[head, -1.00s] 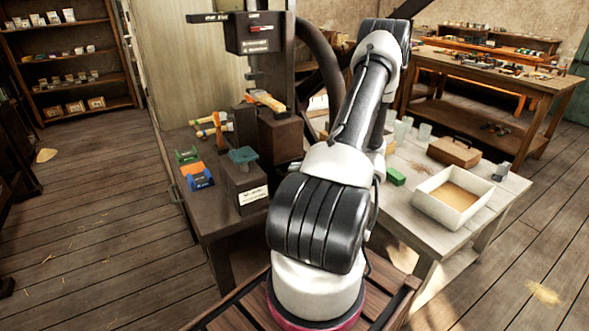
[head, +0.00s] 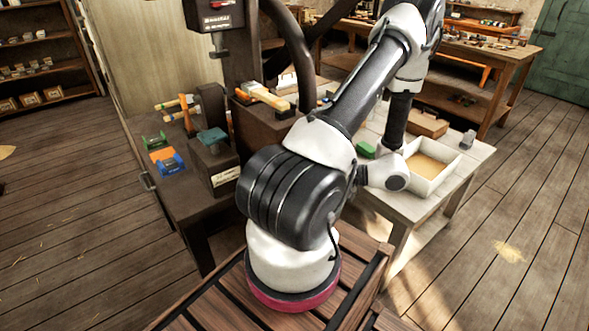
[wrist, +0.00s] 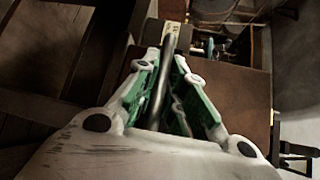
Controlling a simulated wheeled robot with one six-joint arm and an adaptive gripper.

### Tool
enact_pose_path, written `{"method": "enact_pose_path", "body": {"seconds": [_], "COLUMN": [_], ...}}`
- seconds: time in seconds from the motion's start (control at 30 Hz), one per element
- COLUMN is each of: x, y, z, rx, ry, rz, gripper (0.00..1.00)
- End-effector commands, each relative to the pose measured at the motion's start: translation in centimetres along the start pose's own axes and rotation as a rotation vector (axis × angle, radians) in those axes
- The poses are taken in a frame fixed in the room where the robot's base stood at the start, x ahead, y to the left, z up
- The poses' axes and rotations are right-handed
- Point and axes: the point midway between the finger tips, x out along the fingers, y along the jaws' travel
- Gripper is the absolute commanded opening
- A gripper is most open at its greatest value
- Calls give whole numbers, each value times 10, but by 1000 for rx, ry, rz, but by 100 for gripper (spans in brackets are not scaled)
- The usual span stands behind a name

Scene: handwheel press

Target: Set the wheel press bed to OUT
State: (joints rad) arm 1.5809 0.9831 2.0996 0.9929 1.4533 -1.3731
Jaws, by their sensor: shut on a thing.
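The rod runs lengthwise between the fingers, toward a small pale plate (wrist: 175,36) whose writing is too small to read. In the head view my gripper is hidden behind my arm. I cannot make out the bed or its setting.
A pale table (head: 435,203) at right holds a white tray (head: 455,182) and a brown case (head: 428,123).

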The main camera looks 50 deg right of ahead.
Motion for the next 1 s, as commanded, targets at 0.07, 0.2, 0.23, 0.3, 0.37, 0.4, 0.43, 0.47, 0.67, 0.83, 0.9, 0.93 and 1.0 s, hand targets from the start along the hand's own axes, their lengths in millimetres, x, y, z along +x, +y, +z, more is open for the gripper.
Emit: {"method": "enact_pose_path", "body": {"seconds": [0.07, 0.2, 0.23, 0.3, 0.37, 0.4, 0.43, 0.47, 0.67, 0.83, 0.9, 0.93, 1.0], "x": [-10, -25, -28, -34, -39, -41, -43, -45, -51, -53, -54, -54, -54], "y": [3, 8, 9, 11, 12, 13, 13, 14, 16, 17, 17, 17, 17], "z": [9, 24, 27, 33, 38, 40, 42, 44, 51, 53, 53, 53, 53], "rx": [1, 0, 0, 0, 0, 0, 0, 0, 0, -1, -2, -2, -2], "ry": [4, 3, 3, 3, 3, 3, 2, 2, 1, -2, -3, -3, -3], "rz": [0, 1, 1, 1, 1, 1, 1, 2, 2, 3, 4, 4, 4], "gripper": [0, 0, 0, 0, 0, 0, 0, 0, 0, 0, 0, 0, 0]}}
